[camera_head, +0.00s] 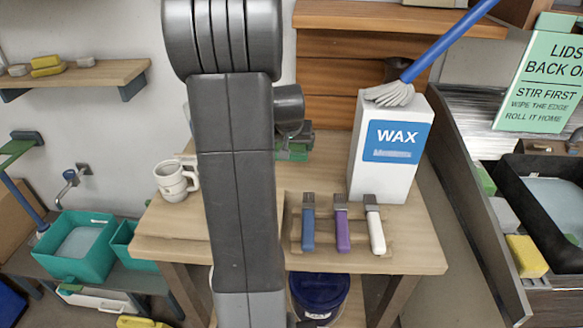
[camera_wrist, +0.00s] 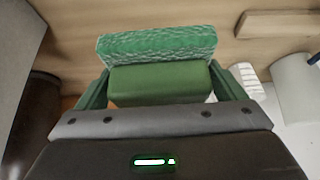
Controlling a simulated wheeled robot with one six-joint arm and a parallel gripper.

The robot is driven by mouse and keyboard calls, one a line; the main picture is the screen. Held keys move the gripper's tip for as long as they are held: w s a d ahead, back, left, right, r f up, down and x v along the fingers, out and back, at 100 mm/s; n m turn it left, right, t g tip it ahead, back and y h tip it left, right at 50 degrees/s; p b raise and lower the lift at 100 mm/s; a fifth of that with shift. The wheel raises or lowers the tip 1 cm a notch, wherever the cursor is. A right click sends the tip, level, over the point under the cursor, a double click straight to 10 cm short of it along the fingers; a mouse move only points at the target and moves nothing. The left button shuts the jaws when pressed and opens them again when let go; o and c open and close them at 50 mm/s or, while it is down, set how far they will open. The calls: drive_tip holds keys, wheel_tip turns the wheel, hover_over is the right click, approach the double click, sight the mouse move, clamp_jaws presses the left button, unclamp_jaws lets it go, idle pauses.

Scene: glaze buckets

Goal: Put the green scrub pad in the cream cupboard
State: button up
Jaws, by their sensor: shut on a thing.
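The green scrub pad (camera_wrist: 158,78) is held crosswise between the two green fingers of my gripper (camera_wrist: 162,84) in the wrist view. It shows a smooth dark green side and a lighter, rough green strip along its far edge. In the head view my arm covers most of my gripper, and only a bit of green (camera_head: 293,151) shows just right of the arm, above the back of the wooden table. I cannot make out a cream cupboard in either view.
The wooden table (camera_head: 420,258) bears a white mug (camera_head: 175,181), a white WAX box (camera_head: 385,150) with a blue-handled brush on top, and three handled tools in a rack. Wooden drawers (camera_head: 350,55) stand behind. Teal buckets (camera_head: 78,246) are at left; a black tub (camera_head: 520,190) is at right.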

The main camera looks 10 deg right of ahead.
sight(291, 173)
wheel_tip(291, 173, down, 9)
drive_tip(key=shift+s+r, duration=0.1)
drive_tip(key=shift+r, duration=0.1)
drive_tip(key=shift+f, duration=0.1)
drive_tip(key=shift+f, duration=0.15)
drive_tip(key=o, duration=0.7)
